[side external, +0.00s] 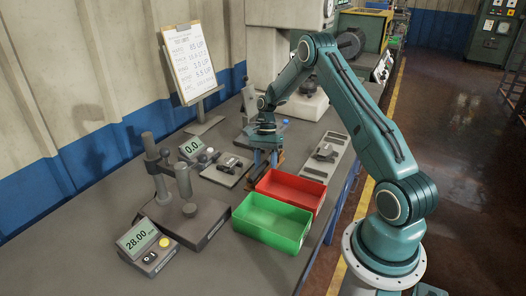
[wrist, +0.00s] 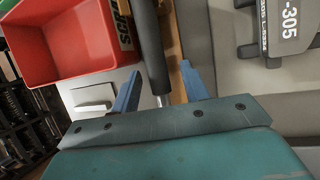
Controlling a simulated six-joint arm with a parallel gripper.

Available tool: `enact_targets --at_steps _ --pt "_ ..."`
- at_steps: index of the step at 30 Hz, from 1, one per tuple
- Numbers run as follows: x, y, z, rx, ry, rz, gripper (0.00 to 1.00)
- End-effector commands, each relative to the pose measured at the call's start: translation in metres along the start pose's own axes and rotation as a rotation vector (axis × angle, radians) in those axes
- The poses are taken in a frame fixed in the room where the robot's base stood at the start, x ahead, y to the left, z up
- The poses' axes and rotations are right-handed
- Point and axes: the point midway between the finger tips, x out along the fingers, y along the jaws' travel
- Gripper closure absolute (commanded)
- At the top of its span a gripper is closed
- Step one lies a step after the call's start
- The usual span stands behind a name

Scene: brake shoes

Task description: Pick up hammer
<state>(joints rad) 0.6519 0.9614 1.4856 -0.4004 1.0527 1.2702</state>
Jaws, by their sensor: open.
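A dark rod-like handle (wrist: 151,45) with a thin metal shaft at its lower end shows in the wrist view; it looks like the hammer, but no head is visible. My gripper (wrist: 160,72) is open, with its two blue fingers on either side of this handle in the picture and visible gaps to both. I cannot tell whether the handle is at fingertip depth. In the side view my gripper (side external: 266,162) points down over the bench, just behind the red bin. The hammer cannot be made out there.
A red bin (side external: 291,189) and a green bin (side external: 271,223) stand in front of my gripper. A brake shoe marked "-305" (wrist: 280,32) lies at the right in the wrist view. Gauges, a measuring stand (side external: 187,212) and a clipboard (side external: 190,62) stand to the left.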

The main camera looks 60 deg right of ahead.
Motion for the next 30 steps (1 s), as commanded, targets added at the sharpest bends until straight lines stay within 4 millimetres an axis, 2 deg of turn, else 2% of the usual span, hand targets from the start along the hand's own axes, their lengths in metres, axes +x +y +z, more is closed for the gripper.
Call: enact_targets --at_steps 12,14,19,30 --pt "-0.0003 0.0 0.0 0.0 0.0 0.0 0.55" --pt "-0.0003 0.0 0.0 0.0 0.0 0.0 0.65" --pt "-0.0003 0.0 0.0 0.0 0.0 0.0 0.98" --pt "-0.0025 0.0002 0.0007 0.0 0.0 -0.001 1.0"
